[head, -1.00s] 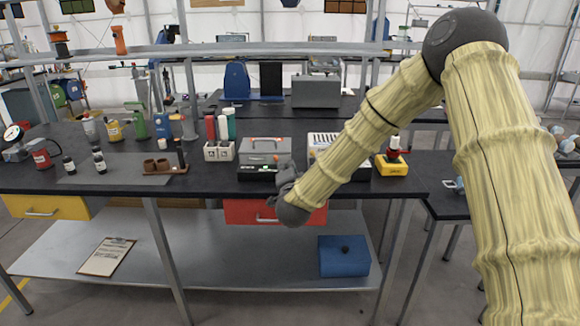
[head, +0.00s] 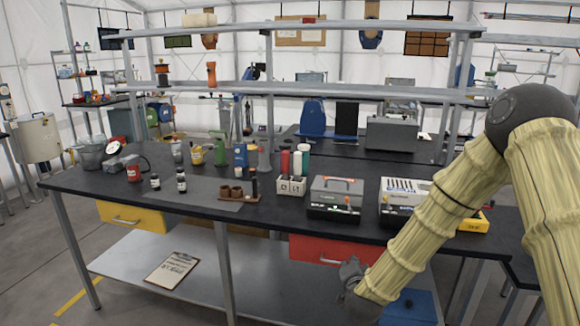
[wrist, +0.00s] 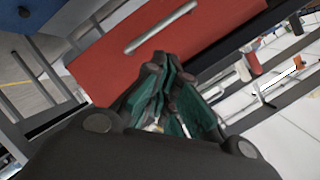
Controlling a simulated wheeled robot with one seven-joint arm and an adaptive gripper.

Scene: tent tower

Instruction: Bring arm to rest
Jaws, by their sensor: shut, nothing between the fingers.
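My arm comes in from the right in the head view, in ribbed pale-yellow covers with dark joints. My gripper (head: 350,270) hangs at the arm's lower end, in front of the bench's front edge and close to the red drawer (head: 318,250). In the wrist view its green-padded fingers (wrist: 168,62) are shut with nothing seen between them. They point toward the red drawer front (wrist: 190,45) and its metal handle. I cannot tell whether they touch it.
The black bench top (head: 120,184) carries bottles, a grey toolbox (head: 335,195) and other gear. A yellow drawer (head: 132,215) hangs at left. Open floor lies at front left.

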